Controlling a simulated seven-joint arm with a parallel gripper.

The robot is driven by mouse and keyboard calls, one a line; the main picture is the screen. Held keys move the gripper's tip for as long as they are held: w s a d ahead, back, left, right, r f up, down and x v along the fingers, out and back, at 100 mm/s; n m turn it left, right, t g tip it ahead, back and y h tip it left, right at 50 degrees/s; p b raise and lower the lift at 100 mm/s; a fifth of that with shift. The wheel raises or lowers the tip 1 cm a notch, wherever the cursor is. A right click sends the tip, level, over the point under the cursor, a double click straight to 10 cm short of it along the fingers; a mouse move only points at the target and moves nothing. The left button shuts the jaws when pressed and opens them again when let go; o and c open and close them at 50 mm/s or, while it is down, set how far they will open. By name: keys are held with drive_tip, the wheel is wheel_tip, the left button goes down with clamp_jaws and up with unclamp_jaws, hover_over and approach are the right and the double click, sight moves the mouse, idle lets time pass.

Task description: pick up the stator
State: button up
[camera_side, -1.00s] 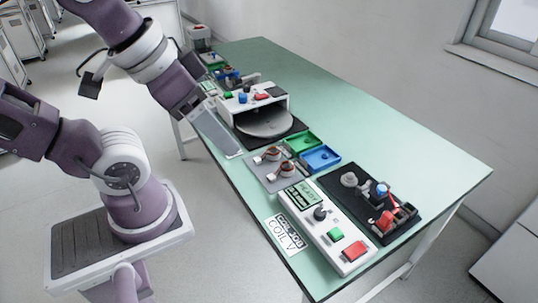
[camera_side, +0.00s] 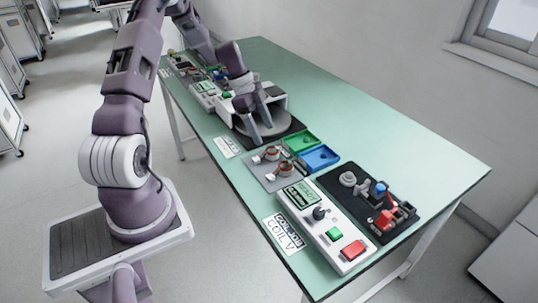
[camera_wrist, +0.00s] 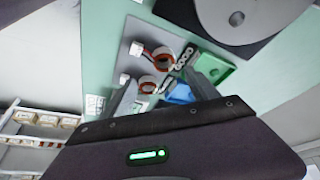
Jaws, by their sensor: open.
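Two stators, ring-shaped with copper-red windings and white connectors, lie on a grey plate (camera_side: 257,174). One stator (camera_side: 270,153) is at the upper left of the plate and the other stator (camera_side: 285,169) at its lower right in the side view. In the wrist view one stator (camera_wrist: 164,58) is farther up and the other stator (camera_wrist: 147,85) sits between my finger lines. My gripper (camera_side: 262,136) is open and empty, fingers pointing down, in front of the round disc and apart from the stators. Its spread fingers also show in the wrist view (camera_wrist: 164,84).
A green tray (camera_side: 302,141) and a blue tray (camera_side: 321,157) stand beside the plate. A grey disc (camera_side: 286,122) on a black base is close to my fingers. A white control box (camera_side: 325,228) and black fixture board (camera_side: 350,205) stand nearer. The table's right side is clear.

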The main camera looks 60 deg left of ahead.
sight(270, 147)
drive_tip(key=x, duration=0.5)
drive_tip(key=a+x, duration=0.1)
drive_tip(key=x, duration=0.1)
drive_tip(key=shift+w+d+f, duration=0.1)
drive_tip(key=shift+w+f, duration=0.2)
drive_tip(key=shift+f, duration=0.15)
clamp_jaws()
